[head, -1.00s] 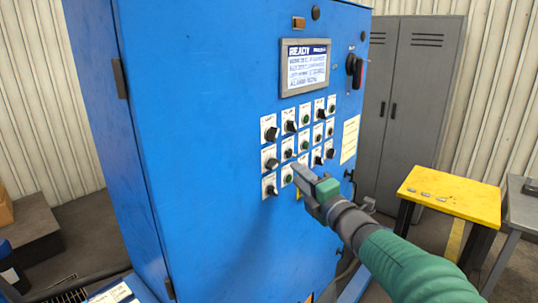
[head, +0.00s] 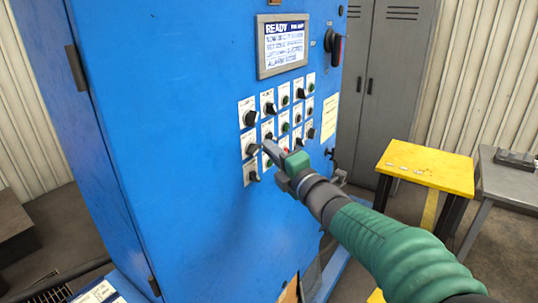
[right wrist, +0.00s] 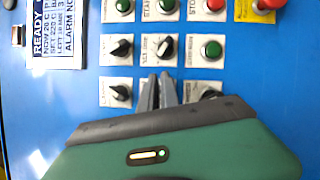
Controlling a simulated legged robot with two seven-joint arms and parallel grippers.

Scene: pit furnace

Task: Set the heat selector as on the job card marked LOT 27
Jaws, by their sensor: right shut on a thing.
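The blue cabinet (head: 180,120) carries a grid of knobs and buttons on white label plates. My right gripper (head: 264,146) is at the left part of this grid. A pale yellow sheet (head: 329,117) is fixed right of the grid, and a white printed sheet (head: 98,293) lies at lower left. I cannot read LOT 27 on either. My left gripper is out of view.
A READY screen (head: 284,43) sits above the grid; it also shows in the right wrist view (right wrist: 53,32). Neighbouring knobs (right wrist: 120,92) stand close to my fingers. A red button (right wrist: 268,4) is on a yellow plate. A yellow table (head: 428,165) and grey lockers (head: 390,90) stand right.

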